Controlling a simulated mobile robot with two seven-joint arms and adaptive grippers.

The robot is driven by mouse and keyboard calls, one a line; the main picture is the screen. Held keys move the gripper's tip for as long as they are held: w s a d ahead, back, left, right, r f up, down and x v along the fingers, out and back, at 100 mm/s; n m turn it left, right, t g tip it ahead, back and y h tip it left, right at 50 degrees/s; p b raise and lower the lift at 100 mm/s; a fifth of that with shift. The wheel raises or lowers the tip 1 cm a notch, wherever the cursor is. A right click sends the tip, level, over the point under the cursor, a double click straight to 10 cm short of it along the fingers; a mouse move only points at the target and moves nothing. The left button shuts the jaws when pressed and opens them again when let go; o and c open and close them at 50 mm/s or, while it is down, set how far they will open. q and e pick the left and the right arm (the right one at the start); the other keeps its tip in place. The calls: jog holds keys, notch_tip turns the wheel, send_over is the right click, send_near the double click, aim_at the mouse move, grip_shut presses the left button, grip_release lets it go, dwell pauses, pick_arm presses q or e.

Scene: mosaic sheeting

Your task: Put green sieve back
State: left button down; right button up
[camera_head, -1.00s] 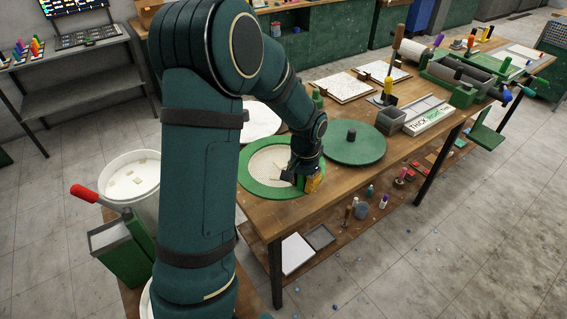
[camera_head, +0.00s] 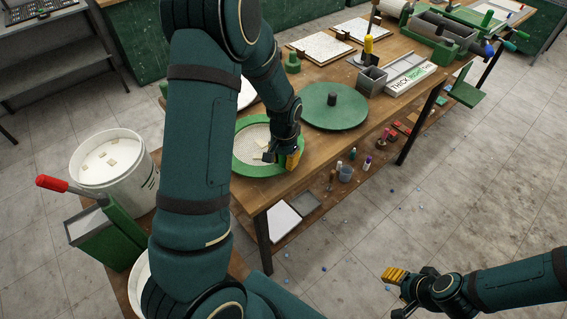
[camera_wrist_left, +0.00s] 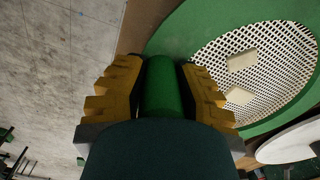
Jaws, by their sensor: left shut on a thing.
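The green sieve (camera_head: 241,159) is a round green ring with a pale mesh. It lies flat over the near left end of the wooden table; I cannot tell whether it touches the top. In the left wrist view the sieve (camera_wrist_left: 188,28) has two pale tile pieces on its white mesh. My left gripper (camera_head: 281,162) is shut on the sieve's green handle (camera_wrist_left: 161,85), a short cylinder between the yellow fingers, at the ring's near right side. My right gripper (camera_head: 394,276) is empty over the floor at lower right; its opening is unclear.
A green round lid (camera_head: 315,116) with a dark knob is right of the sieve. A white disc (camera_head: 246,94) lies behind it. A white bucket (camera_head: 92,178) with tile bits and a green box with a red handle (camera_head: 52,184) stand left. White panels lie farther back.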

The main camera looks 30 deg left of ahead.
pick_arm(q)
notch_tip(320, 180, down, 2)
jog(key=shift+f, duration=0.1)
jog(key=c, duration=0.8)
grip_release()
jog(key=shift+c, duration=0.2)
notch_tip(320, 180, up, 12)
jog(key=shift+r+p, duration=0.1)
jog(key=shift+p, duration=0.4)
